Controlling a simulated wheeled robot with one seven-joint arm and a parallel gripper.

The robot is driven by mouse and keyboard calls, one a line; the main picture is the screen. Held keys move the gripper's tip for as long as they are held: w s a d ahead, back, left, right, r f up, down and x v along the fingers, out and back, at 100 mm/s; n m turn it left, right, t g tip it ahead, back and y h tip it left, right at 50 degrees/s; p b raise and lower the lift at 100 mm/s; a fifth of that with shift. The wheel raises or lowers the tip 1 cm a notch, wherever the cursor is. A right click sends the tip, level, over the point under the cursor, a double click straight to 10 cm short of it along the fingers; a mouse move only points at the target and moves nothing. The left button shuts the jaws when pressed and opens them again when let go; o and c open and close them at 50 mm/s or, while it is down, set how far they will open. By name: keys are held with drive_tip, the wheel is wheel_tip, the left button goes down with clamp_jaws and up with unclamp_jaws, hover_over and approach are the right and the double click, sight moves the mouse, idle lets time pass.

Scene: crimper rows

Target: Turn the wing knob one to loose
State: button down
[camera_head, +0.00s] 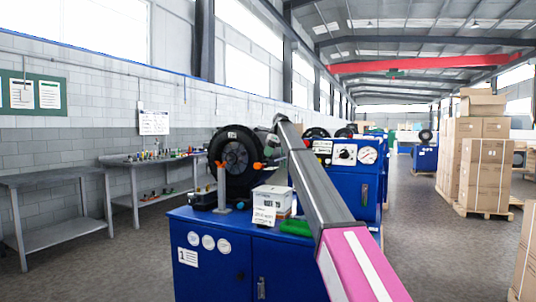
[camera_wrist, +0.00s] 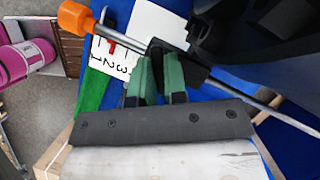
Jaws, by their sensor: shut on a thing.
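My gripper (camera_wrist: 157,68) has two green-padded fingers, which are close together in the wrist view. They are shut on a small dark part, which I take to be wing knob one (camera_wrist: 188,69); the fingers hide much of it. A thin metal rod (camera_wrist: 128,45) with an orange end cap (camera_wrist: 75,18) runs past the fingertips. In the head view my arm reaches over the blue crimper cabinet (camera_head: 212,270) marked 1. The fingers and the knob cannot be made out clearly there.
A large black round crimper head (camera_head: 235,154) stands on the cabinet, with a white box (camera_head: 272,203) near it. A blue gauge panel (camera_head: 365,182) is to the right. Grey benches (camera_head: 50,180) line the left wall. The floor aisle (camera_head: 430,255) is clear.

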drive_tip(key=shift+n+g, duration=0.5)
drive_tip(key=shift+n, duration=0.7)
drive_tip(key=c, duration=1.2)
unclamp_jaws()
drive_tip(key=shift+o, duration=0.2)
drive_tip(key=shift+w, duration=0.15)
